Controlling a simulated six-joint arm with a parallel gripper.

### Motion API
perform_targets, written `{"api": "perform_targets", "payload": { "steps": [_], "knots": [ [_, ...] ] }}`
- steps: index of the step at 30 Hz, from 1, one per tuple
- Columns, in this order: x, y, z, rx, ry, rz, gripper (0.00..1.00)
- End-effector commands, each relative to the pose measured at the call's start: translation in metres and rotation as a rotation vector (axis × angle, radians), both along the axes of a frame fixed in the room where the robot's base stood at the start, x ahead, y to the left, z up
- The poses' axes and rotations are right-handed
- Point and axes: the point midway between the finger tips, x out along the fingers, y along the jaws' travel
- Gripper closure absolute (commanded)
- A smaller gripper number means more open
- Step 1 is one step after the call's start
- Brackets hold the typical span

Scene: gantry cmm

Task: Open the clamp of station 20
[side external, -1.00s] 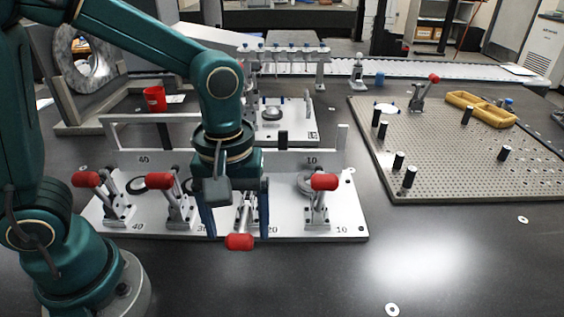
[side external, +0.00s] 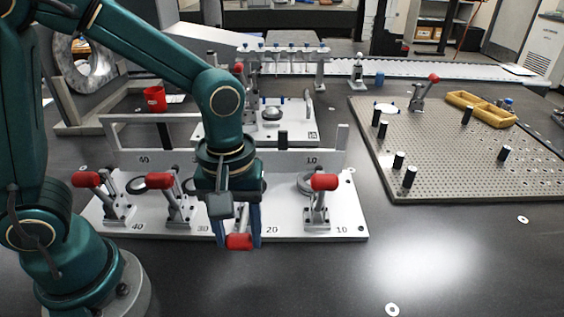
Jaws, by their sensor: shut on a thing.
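The station 20 clamp has a red handle (side external: 239,242) low at the plate's front edge, pointing toward the camera. My gripper (side external: 238,240) reaches down from above and is shut on this handle, one blue finger on each side. The rest of this clamp is mostly hidden behind my gripper. The white fixture plate (side external: 320,229) carries the printed numbers 10, 20, 30 and 40. The station 10 clamp (side external: 320,200) stands to the right with its red handle raised. The station 30 clamp (side external: 177,205) and station 40 clamp (side external: 115,200) stand to the left, handles also raised.
A perforated plate (side external: 470,175) with black posts and a yellow tray (side external: 481,108) lies at the right. A second white fixture (side external: 285,130) and a red cup (side external: 155,99) stand behind. The dark table (side external: 330,275) in front is largely clear.

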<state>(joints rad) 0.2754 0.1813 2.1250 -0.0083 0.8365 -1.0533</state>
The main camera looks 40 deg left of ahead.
Motion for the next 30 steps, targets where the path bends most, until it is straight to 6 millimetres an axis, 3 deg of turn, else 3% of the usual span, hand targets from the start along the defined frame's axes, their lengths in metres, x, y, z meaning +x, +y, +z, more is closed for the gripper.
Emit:
{"api": "perform_targets", "payload": {
  "steps": [11,30],
  "knots": [
    [0.007,0.007,0.014,-0.109,0.108,0.011,1.00],
    [0.036,0.036,0.047,-0.512,0.514,0.006,1.00]
  ]
}}
